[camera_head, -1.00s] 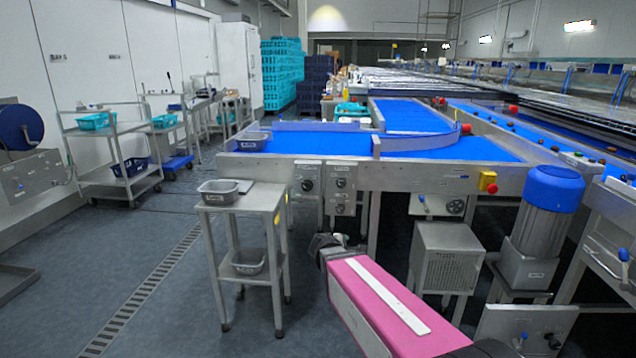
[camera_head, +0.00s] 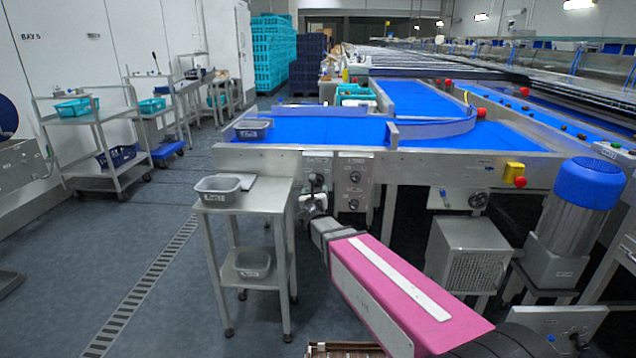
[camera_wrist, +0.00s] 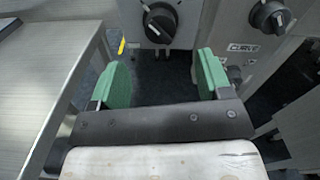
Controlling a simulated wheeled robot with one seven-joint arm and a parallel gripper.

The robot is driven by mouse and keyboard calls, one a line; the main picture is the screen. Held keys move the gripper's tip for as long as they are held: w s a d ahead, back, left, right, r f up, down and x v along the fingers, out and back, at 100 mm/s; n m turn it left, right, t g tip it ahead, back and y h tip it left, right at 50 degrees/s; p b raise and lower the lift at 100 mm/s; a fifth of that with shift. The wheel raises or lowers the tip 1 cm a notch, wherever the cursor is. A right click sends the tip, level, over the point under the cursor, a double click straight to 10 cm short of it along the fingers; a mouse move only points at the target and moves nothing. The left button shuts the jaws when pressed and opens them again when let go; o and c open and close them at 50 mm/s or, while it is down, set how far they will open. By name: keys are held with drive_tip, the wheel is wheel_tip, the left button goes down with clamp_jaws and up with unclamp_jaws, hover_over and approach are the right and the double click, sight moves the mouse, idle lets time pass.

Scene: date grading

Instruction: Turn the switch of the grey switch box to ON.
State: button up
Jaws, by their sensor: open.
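Two grey switch boxes are mounted side by side under the front edge of the blue conveyor. The left grey switch box (camera_head: 317,168) is partly hidden by my wrist; the right one (camera_head: 355,183) shows knobs and labels. In the wrist view a black rotary switch (camera_wrist: 160,21) on a grey plate is just beyond my fingers, a little left of centre. A second black knob (camera_wrist: 270,16) sits on the box labelled "CURVE" at the right. My gripper (camera_wrist: 158,78) has green fingertips, wide apart and empty. It is below and short of the switch, touching neither knob. No ON marking is readable.
A steel side table (camera_head: 237,197) with a grey tub (camera_head: 218,189) on it stands close to the left of my gripper; its edge (camera_wrist: 62,75) fills the wrist view's left side. A red stop button on a yellow box (camera_head: 514,172) is further right.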

sight(317, 182)
drive_tip(key=w, duration=0.9)
drive_tip(key=shift+w+d, duration=0.1)
drive_tip(key=c, duration=0.9)
